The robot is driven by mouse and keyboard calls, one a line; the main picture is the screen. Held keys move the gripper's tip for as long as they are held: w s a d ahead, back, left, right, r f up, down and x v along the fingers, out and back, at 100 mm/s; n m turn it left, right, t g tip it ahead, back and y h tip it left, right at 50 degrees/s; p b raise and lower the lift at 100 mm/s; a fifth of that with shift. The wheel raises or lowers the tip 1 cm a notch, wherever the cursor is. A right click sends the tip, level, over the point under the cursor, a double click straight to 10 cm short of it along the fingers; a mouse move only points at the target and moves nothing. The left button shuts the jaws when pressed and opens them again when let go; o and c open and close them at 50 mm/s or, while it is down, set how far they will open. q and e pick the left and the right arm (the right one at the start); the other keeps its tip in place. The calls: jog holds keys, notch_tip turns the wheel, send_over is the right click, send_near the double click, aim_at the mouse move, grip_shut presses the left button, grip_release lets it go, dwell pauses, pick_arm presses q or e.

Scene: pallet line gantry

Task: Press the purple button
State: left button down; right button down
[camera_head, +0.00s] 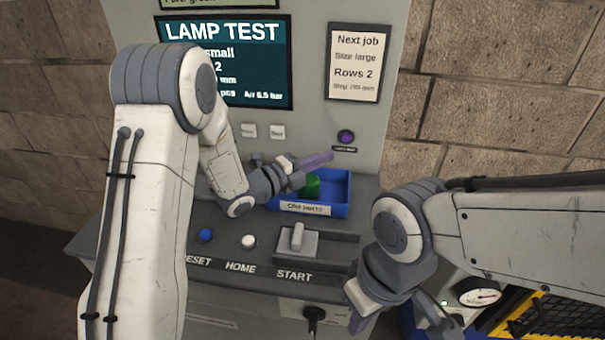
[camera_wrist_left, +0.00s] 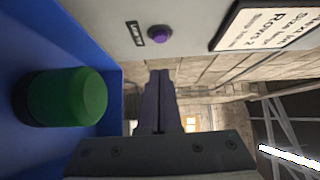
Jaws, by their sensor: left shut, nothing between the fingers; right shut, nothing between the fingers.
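The purple button (camera_head: 346,136) sits on the grey upright panel, above a small dark label, to the right of the screen. It also shows in the left wrist view (camera_wrist_left: 160,35), beyond my fingertips and apart from them. My left gripper (camera_head: 328,158) is shut and empty, just left of and below the button in the head view, above the blue tray. Its two fingers lie together in the left wrist view (camera_wrist_left: 160,75).
A blue tray (camera_head: 322,209) holding a green cylinder (camera_head: 312,186) stands below the button. Blue (camera_head: 205,236) and white (camera_head: 249,242) buttons and a grey START lever (camera_head: 297,238) lie on the console in front. A job sheet (camera_head: 356,62) hangs above the purple button.

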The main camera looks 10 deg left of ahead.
pick_arm(q)
jog(key=b+v, duration=0.1)
jog(key=v, duration=0.5)
jog(key=shift+s, duration=0.15)
dwell(0.3)
